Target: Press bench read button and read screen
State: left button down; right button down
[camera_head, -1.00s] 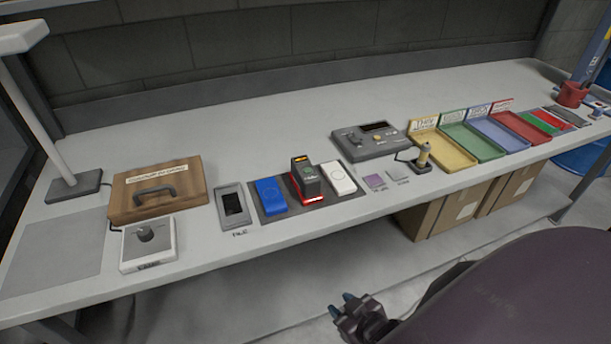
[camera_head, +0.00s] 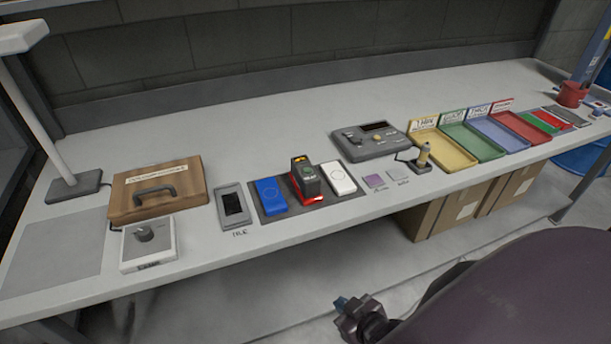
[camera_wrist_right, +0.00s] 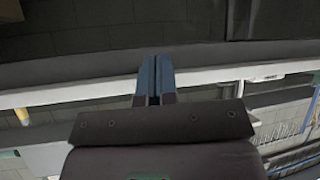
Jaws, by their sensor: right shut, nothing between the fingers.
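A grey bench instrument (camera_head: 368,143) with a dark display (camera_head: 375,126), a knob and small buttons stands toward the back of the bench, right of centre. A small yellowish button (camera_head: 377,138) shows on its face. The display text is too small to read. My right gripper (camera_head: 341,301) is low in front of the bench, apart from it and well short of the instrument. In the right wrist view its blue fingers (camera_wrist_right: 155,80) are together with nothing between them. My left gripper is not in view.
A corded probe (camera_head: 423,158) stands before the yellow tray (camera_head: 443,150). A wooden case (camera_head: 158,190) is left. Cardboard boxes (camera_head: 455,205) sit below.

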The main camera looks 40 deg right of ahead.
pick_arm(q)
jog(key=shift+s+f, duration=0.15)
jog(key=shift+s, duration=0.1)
pick_arm(e)
jog(key=shift+d, duration=0.1)
dwell(0.3)
